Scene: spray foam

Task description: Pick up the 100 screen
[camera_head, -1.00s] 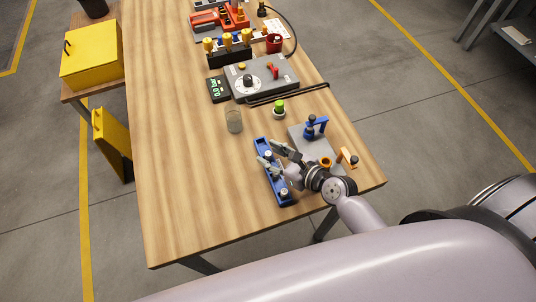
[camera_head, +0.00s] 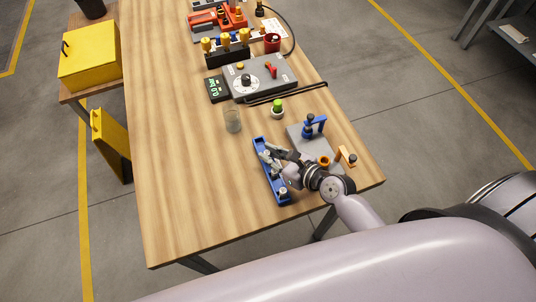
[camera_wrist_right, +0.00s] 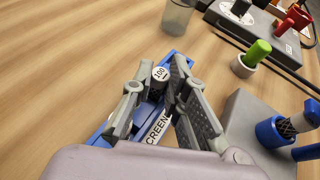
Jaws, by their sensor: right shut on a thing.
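The 100 screen (camera_wrist_right: 160,74) is a small cylinder with a round white top marked "100" and a dark body. It stands upright at the far end of the blue rack (camera_wrist_right: 177,57), whose white label reads "SCREEN". In the head view the blue rack (camera_head: 279,190) lies near the table's right edge. My right gripper (camera_head: 268,152) is over the rack. In the right wrist view its two fingers (camera_wrist_right: 158,80) are shut on the 100 screen, one on each side. The fingers hide the screen's lower part and much of the rack. My left gripper is out of view.
A grey plate (camera_head: 300,144) with blue and orange fixtures is right of the rack. A clear glass (camera_head: 233,121) and a green-topped item (camera_head: 277,108) stand beyond it. A grey control box (camera_head: 263,77) is farther back. The table's left front (camera_head: 190,200) is clear.

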